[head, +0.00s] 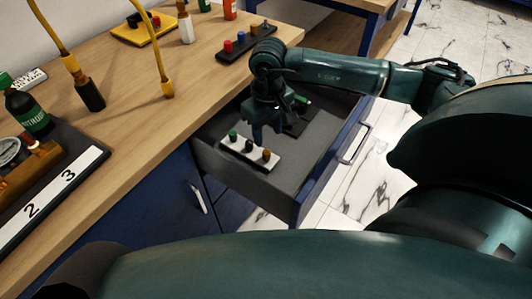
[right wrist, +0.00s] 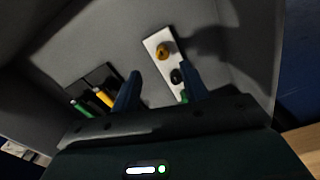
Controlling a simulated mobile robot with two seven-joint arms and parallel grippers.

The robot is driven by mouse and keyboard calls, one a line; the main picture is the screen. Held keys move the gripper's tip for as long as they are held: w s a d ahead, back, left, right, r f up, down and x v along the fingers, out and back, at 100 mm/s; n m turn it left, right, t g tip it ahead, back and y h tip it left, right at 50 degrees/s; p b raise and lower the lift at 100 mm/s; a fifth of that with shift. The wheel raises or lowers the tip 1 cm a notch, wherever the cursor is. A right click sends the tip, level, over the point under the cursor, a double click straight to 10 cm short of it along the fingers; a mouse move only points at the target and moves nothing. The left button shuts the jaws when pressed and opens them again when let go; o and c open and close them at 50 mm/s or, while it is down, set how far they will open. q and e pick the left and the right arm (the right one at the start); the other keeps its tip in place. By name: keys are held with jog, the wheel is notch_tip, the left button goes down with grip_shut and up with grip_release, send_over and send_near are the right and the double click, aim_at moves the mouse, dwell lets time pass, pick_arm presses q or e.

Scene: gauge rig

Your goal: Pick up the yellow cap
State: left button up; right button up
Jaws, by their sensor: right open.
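The yellow cap (head: 266,154), amber in tone, sits at the right end of a white strip (head: 253,155) inside the open drawer. A black cap (head: 249,145) and a green cap (head: 233,135) sit on the same strip. My right gripper (head: 267,137) is above the drawer just behind the strip, open. In the right wrist view the yellow cap (right wrist: 164,50) lies beyond the fingertips (right wrist: 160,78), with nothing between the jaws. There, the right finger partly covers the strip near the black and green caps. My left gripper is out of view.
The drawer (head: 290,190) has raised walls and a front handle (head: 355,145). Green and yellow pen-like items (right wrist: 103,97) lie beside a dark patch in it. The wooden bench (head: 130,130) beside it holds a dark peg block (head: 238,47), cables and a bottle (head: 28,112).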

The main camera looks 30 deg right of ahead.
jog(key=f, duration=0.6)
jog(key=shift+a+f, duration=0.25)
jog(key=shift+f, duration=0.05)
grip_shut()
